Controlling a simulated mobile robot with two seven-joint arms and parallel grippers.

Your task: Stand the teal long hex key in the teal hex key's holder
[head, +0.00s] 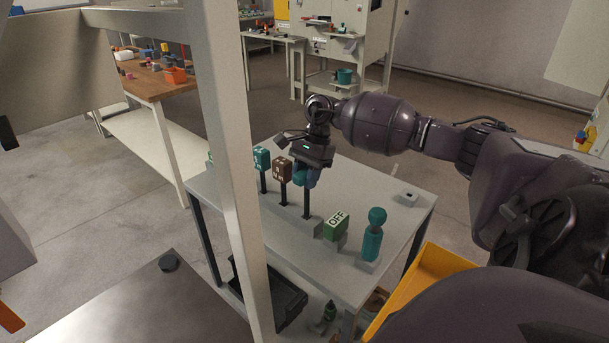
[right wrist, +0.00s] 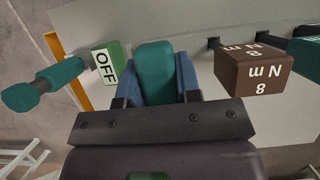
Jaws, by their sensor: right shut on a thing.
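My right gripper (head: 306,178) is above the table, pointing down, with its blue fingers shut on a teal handle. In the right wrist view the teal handle (right wrist: 155,70) sits between the two fingers. A dark upright shaft (head: 307,203) shows below the gripper, so the held thing looks like the teal long hex key. The shaft's lower end is close to the row of grey blocks; I cannot tell whether it is in a hole. A small grey block with a dark hole (head: 408,199) stands at the table's right side. My left gripper is not in view.
Beside the held key stand a brown "8 Nm" handle (head: 283,168) and another teal handle (head: 262,159) on dark shafts. A green "OFF" block (head: 336,225) and a teal rounded tool (head: 373,235) stand nearer. A pale post (head: 235,160) crosses the view.

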